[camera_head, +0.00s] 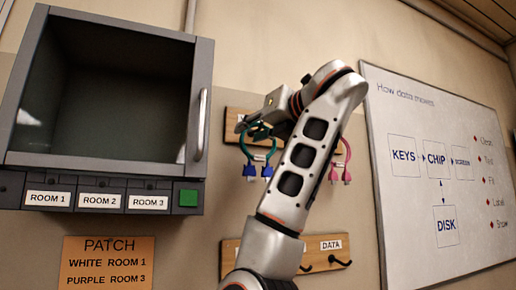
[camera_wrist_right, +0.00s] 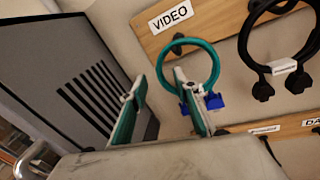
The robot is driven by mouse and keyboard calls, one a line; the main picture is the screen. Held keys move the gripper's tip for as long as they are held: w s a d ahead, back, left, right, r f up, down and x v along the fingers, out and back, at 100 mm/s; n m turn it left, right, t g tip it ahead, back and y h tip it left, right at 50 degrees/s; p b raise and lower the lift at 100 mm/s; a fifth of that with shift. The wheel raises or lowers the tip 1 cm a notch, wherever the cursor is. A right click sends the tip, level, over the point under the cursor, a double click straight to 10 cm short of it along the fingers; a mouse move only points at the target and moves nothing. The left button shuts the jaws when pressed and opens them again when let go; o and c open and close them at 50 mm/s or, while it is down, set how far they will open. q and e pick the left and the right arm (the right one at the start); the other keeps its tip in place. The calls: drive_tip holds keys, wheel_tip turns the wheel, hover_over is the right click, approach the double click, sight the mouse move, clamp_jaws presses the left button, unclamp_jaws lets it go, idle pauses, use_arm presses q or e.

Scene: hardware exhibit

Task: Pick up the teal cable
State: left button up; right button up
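The teal cable (camera_wrist_right: 214,66) is a loop with two blue plugs, hanging on a peg under the VIDEO label. It also shows in the head view (camera_head: 244,146), partly behind my gripper. My right gripper (camera_wrist_right: 158,82) is open at the loop, and it shows in the head view too (camera_head: 247,125). In the wrist view the loop's left side appears between the fingers, and the right finger overlaps the loop's middle and lower part. I cannot tell whether either finger touches it. My left gripper is out of view.
A black cable (camera_wrist_right: 246,45) hangs close to the right of the teal one in the wrist view. A pink cable (camera_head: 347,160) shows behind my arm. A grey cabinet (camera_head: 203,60) stands left, near my gripper. A lower rack (camera_head: 315,262) has hooks.

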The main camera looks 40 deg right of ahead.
sight(245, 134)
drive_tip(key=w+p, duration=0.1)
drive_tip(key=w, duration=0.2)
drive_tip(key=shift+w+d+r+p, duration=0.15)
drive_tip(key=shift+w+d+p, duration=0.05)
drive_tip(key=shift+w+p, duration=0.2)
drive_tip(key=shift+w, duration=0.45)
clamp_jaws()
